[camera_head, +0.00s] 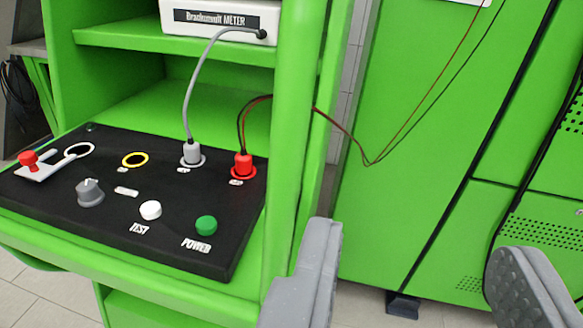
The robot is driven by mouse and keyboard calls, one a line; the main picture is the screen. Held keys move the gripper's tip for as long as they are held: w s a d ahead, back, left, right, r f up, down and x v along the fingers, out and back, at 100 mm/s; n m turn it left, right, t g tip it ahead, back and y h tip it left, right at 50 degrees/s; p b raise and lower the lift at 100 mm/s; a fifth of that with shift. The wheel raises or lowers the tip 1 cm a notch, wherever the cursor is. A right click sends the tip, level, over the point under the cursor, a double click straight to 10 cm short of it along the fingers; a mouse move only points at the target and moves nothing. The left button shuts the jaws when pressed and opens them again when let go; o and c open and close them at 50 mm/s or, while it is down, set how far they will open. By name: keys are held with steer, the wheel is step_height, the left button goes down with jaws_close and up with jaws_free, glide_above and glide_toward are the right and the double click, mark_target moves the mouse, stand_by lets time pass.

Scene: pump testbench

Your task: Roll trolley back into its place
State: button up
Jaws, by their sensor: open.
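The green trolley (292,150) fills the left half of the view. Its front post stands just left of my gripper. A black control panel (70,225) lies on its shelf, with a grey knob, a white TEST button and a green POWER button. My gripper (425,275) is open and empty, its two grey fingers wide apart at the bottom right. The left finger is in front of the trolley's lower right corner; I cannot tell whether it touches. The trolley's wheels are out of view.
A large green cabinet (400,190) stands right of the trolley, with a narrow gap between them showing a tiled wall. A red and a black cable (367,163) hang across that gap. A white meter box (220,18) sits on the upper shelf. Light floor tiles (30,300) show at bottom left.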

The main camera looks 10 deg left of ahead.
mark_target(286, 167)
steer(key=a+f+n+y+p, duration=0.1)
steer(key=a+f+y+p, duration=0.2)
steer(key=p, duration=0.5)
steer(key=shift+s+a+f+t+y, duration=0.25)
steer(key=shift+a+f+t+y, duration=0.2)
steer(key=shift+f, duration=0.85)
steer(key=shift+w+d, duration=0.1)
steer(key=shift+w+a+p, duration=0.4)
steer(key=shift+w+a, duration=0.05)
steer(key=shift+w, duration=1.75)
steer(key=shift+w+a+p, duration=0.35)
steer(key=shift+w+a, duration=0.05)
steer(key=shift+w, duration=1.8)
steer(key=shift+w+a+p, duration=0.4)
steer(key=shift+w+a, duration=0.05)
steer(key=shift+w, duration=1.75)
